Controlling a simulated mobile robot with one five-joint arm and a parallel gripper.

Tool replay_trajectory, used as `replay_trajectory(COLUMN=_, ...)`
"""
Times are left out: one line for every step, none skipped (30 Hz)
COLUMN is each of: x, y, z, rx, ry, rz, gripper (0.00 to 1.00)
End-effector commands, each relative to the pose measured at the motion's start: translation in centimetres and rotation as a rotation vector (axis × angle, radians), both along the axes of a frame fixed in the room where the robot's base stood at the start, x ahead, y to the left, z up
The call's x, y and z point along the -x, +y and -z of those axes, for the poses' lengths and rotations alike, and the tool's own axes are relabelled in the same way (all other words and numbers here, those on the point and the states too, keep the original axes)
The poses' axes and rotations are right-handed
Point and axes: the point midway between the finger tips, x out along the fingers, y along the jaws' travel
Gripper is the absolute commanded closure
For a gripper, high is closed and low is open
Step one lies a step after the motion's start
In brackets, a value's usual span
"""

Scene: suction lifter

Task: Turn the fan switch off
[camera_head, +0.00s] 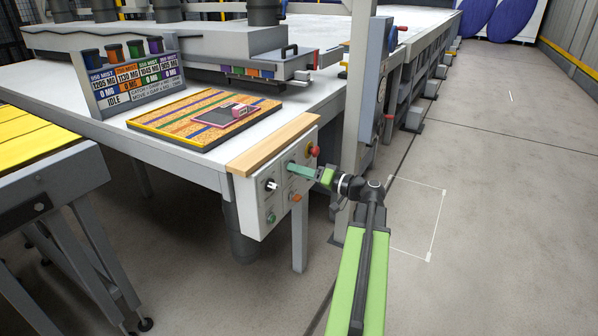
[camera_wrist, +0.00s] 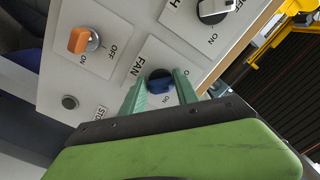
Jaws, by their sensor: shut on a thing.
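The fan switch (camera_wrist: 159,81) is a dark blue rotary knob on a pale plate marked FAN. In the wrist view it sits between the two green fingers of my gripper (camera_wrist: 159,84), which are shut on it. "ON" is readable just below the knob, and the label on its other side is partly hidden by a finger. I cannot tell clearly which way the knob points. In the head view my gripper (camera_head: 292,167) reaches left to the front of the white control box (camera_head: 247,206), hiding the fan switch.
An orange knob (camera_wrist: 81,40) with OFF and ON marks and a white-and-black knob (camera_wrist: 214,9) flank the fan switch. A grey button (camera_wrist: 70,102) is nearby. A red knob (camera_head: 314,151) is close above my gripper. Open floor (camera_head: 490,210) lies to the right.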

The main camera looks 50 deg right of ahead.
Motion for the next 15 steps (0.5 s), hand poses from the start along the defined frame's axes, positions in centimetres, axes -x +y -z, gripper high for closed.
replay_trajectory(x=0.03, y=0.01, z=0.07, rx=0.004, ry=0.001, rz=-0.001, gripper=1.0)
replay_trajectory(x=0.03, y=0.01, z=0.07, rx=0.006, ry=0.001, rz=-0.001, gripper=1.0)
replay_trajectory(x=0.03, y=0.01, z=0.07, rx=0.007, ry=0.0, rz=-0.001, gripper=1.0)
replay_trajectory(x=0.03, y=0.01, z=0.07, rx=0.007, ry=0.0, rz=-0.001, gripper=1.0)
replay_trajectory(x=0.03, y=0.01, z=0.07, rx=0.007, ry=0.0, rz=-0.001, gripper=1.0)
replay_trajectory(x=0.03, y=0.0, z=0.06, rx=0.007, ry=0.0, rz=-0.001, gripper=1.0)
replay_trajectory(x=0.03, y=0.0, z=0.06, rx=0.007, ry=0.0, rz=-0.001, gripper=1.0)
replay_trajectory(x=0.03, y=0.0, z=0.06, rx=0.007, ry=0.0, rz=-0.001, gripper=1.0)
replay_trajectory(x=0.03, y=0.0, z=0.06, rx=0.007, ry=0.0, rz=-0.001, gripper=1.0)
replay_trajectory(x=0.03, y=0.0, z=0.06, rx=0.007, ry=0.0, rz=0.0, gripper=1.0)
replay_trajectory(x=0.03, y=0.0, z=0.06, rx=0.007, ry=0.0, rz=0.0, gripper=1.0)
replay_trajectory(x=0.03, y=-0.01, z=0.06, rx=0.006, ry=0.0, rz=0.0, gripper=1.0)
replay_trajectory(x=0.03, y=-0.01, z=0.06, rx=0.006, ry=0.0, rz=0.0, gripper=0.6)
replay_trajectory(x=0.03, y=-0.01, z=0.06, rx=0.006, ry=0.0, rz=0.0, gripper=0.56)
replay_trajectory(x=0.02, y=-0.01, z=0.05, rx=0.006, ry=0.0, rz=0.0, gripper=0.51)
